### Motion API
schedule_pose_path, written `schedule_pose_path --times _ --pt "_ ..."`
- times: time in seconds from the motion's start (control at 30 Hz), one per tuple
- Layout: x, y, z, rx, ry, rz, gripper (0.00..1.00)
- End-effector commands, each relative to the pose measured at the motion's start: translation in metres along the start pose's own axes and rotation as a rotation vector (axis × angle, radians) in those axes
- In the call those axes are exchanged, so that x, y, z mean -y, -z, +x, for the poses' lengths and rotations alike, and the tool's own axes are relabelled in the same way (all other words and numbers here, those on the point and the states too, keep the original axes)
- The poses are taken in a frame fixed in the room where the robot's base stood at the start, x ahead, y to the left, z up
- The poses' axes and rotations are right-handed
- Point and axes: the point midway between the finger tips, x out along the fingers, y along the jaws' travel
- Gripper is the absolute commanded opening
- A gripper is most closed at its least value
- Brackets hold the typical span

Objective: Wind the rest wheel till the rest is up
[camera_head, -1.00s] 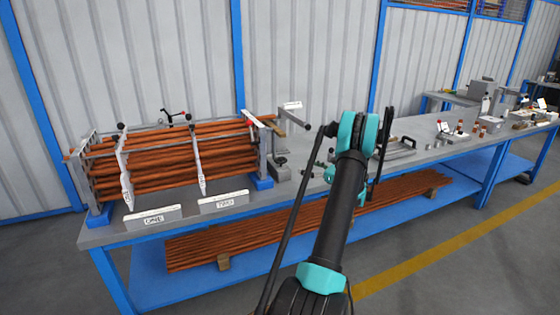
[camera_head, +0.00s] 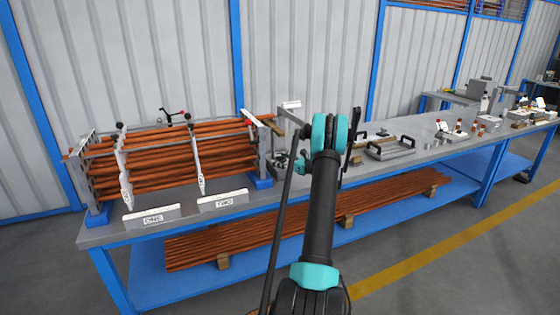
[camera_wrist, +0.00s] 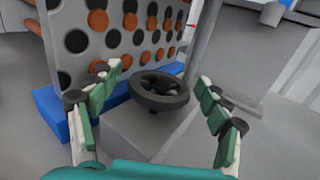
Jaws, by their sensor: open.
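In the wrist view a dark spoked handwheel (camera_wrist: 159,91) sits on top of a grey block (camera_wrist: 150,128), next to the end plate of the tube rack. My gripper (camera_wrist: 159,101) is open, with one green-padded finger left of the wheel and the other right of it. The fingers look apart from the wheel; whether they are level with its rim is hard to tell. In the head view my arm's teal wrist (camera_head: 330,132) hides most of the gripper, and the wheel is hard to make out beside the rack. I cannot identify the rest itself for certain.
The rack's end plate (camera_wrist: 112,38), with rows of holes and copper tube ends, stands close behind the left finger. A blue foot (camera_wrist: 62,122) lies at its base. Labelled blocks ONE (camera_head: 152,215) and TWO (camera_head: 222,200) stand along the bench front. A handled plate (camera_head: 390,148) lies to the right.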

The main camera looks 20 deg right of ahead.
Motion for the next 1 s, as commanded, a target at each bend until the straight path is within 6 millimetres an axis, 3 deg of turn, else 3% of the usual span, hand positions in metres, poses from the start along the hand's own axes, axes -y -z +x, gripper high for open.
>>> schedule_pose_path --times 0.2,0.6,1.0 --pt "0.0001 -0.0001 -0.0001 0.000 0.000 0.000 0.75" --pt "0.0002 -0.0001 -0.0004 0.000 0.000 0.000 0.27" --pt "-0.0009 -0.0004 -0.0003 0.000 0.089 0.000 0.27"
